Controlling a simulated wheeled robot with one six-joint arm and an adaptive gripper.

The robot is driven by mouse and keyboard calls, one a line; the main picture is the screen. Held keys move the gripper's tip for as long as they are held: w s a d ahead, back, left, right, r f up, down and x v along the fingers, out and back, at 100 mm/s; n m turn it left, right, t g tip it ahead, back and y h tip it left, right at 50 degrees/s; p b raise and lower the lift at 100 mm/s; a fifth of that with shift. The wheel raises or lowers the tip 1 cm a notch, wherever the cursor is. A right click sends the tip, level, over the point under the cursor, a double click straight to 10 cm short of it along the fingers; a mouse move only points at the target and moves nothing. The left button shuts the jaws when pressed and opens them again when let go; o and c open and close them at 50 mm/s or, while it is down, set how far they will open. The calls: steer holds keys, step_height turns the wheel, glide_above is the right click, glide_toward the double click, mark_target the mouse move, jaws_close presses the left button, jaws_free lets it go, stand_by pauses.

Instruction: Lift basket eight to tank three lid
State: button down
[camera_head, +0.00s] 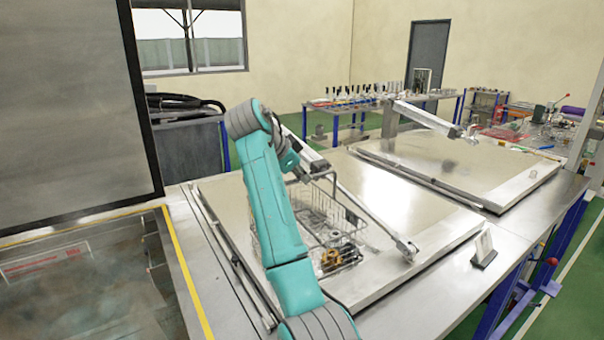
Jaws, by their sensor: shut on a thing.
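A wire basket (347,222) with several metal and brass-coloured parts in it is at the nearer closed steel lid (400,225), right of my teal arm. My gripper (314,174) is small and partly hidden at the top of the basket, shut on its handle. My arm covers the basket's left side. I cannot tell whether the basket touches the lid or hangs just above it. A second closed lid (500,170) lies further right. No number is readable on the basket or lids.
A lid actuator arm (375,218) runs close beside the basket. Another actuator (425,118) spans the farther lid. A small white sign (483,246) stands at the bench's front edge. An open tank (90,285) with a yellow rim is at left. A tool table stands behind.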

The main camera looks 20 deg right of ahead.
steer(key=shift+f, duration=0.65)
steer(key=c, duration=1.2)
jaws_free()
steer(key=shift+r, duration=0.15)
steer(key=shift+r, duration=10.95)
